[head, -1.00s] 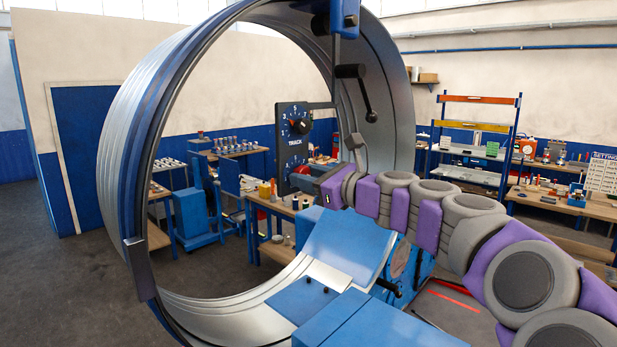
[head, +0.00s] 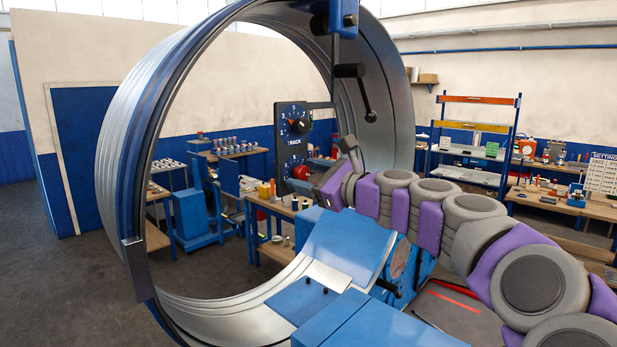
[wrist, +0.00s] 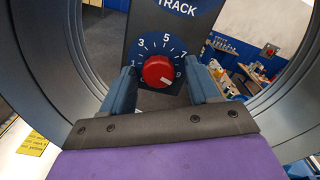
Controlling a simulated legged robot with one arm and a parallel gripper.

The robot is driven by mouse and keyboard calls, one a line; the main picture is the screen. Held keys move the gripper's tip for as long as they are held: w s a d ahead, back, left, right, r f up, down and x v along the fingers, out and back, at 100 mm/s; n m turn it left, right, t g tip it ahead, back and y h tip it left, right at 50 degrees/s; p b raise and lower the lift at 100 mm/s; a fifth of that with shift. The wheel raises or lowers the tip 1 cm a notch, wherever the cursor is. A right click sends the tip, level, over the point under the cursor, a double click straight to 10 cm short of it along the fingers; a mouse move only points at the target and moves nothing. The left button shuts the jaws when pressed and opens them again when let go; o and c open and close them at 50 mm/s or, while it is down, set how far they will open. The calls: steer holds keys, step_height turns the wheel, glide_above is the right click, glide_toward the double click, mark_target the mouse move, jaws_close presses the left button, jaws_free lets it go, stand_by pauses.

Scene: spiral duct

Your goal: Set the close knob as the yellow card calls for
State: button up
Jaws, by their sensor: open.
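A dark panel (head: 292,140) stands inside the duct ring and carries two dials. The lower one has a red knob (wrist: 159,71), which also shows in the head view (head: 300,172). In the wrist view its dial reads 1, 3, 5, 7, 9, and its pale mark points low right, near the 9. The word TRACK is above it; any label below is hidden. My gripper (wrist: 160,72) is open, with one blue-grey finger on each side of the red knob. I cannot tell whether they touch it.
The upper dial (head: 299,126) has a dark knob. The ribbed metal duct ring (head: 140,150) surrounds the panel. A black-handled lever (head: 350,71) hangs at the ring's upper right. Blue benches and a shelf rack (head: 478,140) stand behind. Open floor lies at the left.

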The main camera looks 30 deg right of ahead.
steer(key=b+v, duration=0.2)
steer(key=v, duration=1.5)
steer(key=shift+s, duration=0.15)
steer(key=shift+d, duration=0.1)
